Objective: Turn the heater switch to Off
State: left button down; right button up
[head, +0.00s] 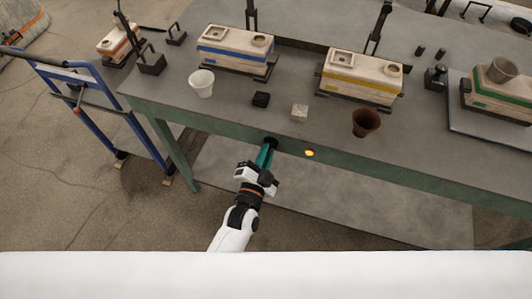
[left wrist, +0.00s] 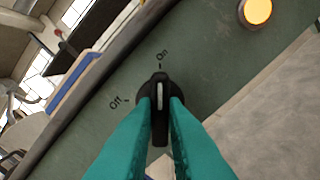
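The heater switch (left wrist: 160,88) is a round black knob with a raised grip and a white line, on the green front rail of the table. Its white line points at the "On" mark; the "Off" mark is to the left. My left gripper (left wrist: 160,112) has its teal fingers on both sides of the knob's grip, closed against it. In the head view, my left gripper (head: 268,148) reaches the front rail, and its fingers partly cover the knob (head: 272,141). My right gripper is not in view.
A lit yellow lamp (head: 310,153) is on the rail, right of the switch. On the table (head: 215,113) stand a white cup (head: 201,83), a brown cup (head: 366,122), small blocks and several moulds. A blue cart (head: 70,75) stands at left.

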pick_arm(q)
jog(key=shift+n, duration=0.4)
jog(key=shift+f+n+p, duration=0.1)
jog(key=shift+n+p, duration=0.4)
jog(key=shift+n, duration=8)
jog(key=c, duration=1.5)
grip_release()
jog(key=shift+o, duration=0.2)
jog(key=b+v, duration=0.1)
jog(key=v, duration=1.1)
